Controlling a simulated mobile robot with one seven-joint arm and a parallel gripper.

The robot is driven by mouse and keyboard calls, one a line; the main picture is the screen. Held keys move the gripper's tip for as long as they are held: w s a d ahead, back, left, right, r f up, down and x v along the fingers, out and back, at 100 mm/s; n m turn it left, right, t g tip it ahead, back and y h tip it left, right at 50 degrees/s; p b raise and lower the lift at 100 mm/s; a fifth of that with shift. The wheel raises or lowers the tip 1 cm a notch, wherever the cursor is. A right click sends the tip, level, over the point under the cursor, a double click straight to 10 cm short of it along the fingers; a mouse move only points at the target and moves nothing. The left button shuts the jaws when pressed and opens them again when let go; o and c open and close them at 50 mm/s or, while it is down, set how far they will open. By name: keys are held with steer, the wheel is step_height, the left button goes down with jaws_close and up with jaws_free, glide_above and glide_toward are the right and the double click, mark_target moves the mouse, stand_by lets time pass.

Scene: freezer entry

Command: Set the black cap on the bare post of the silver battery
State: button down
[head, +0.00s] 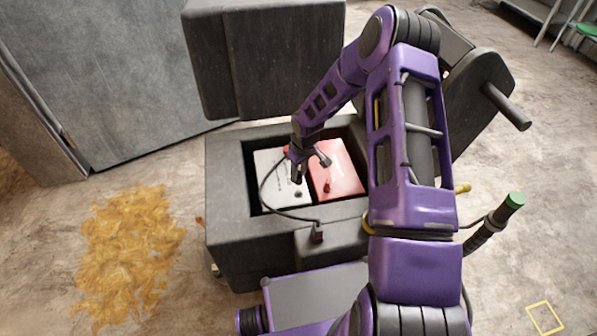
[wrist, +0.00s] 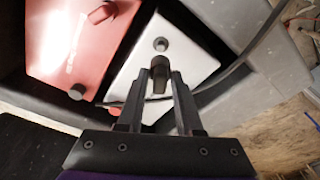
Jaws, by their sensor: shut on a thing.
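The silver battery (head: 283,165) sits in the left half of an open dark bay, and it also shows in the wrist view (wrist: 190,55). Its bare grey post (wrist: 160,44) stands near one edge of its top. My gripper (head: 298,176) is over the silver battery, pointing down. In the wrist view its fingers (wrist: 160,82) are shut on the black cap (wrist: 159,66). The cap appears just short of the post in that view, apart from it; its height above the battery is hard to tell. In the head view I cannot make out the cap between the fingers.
A red battery (head: 343,173) lies beside the silver one, with a red cap (wrist: 101,13) and a dark cap (wrist: 77,91). A black cable (head: 265,201) loops over the bay. The bay's dark walls (head: 228,187) stand close around. A yellow-brown spill (head: 128,250) covers floor at left.

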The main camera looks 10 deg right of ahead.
mark_target(298, 190)
stand_by(0.4)
steer(key=shift+f+b, duration=1.85)
steer(key=shift+f, duration=0.15)
steer(key=shift+f+b, duration=1.4)
steer(key=shift+b, duration=0.1)
stand_by(0.4)
steer(key=shift+c, duration=2.4)
jaws_free()
steer(key=shift+r, duration=0.15)
step_height(298, 190, up, 17)
steer(key=s+d+p, duration=0.1)
steer(key=s+p, duration=0.1)
steer(key=p, duration=0.1)
steer(key=shift+s+d, duration=0.15)
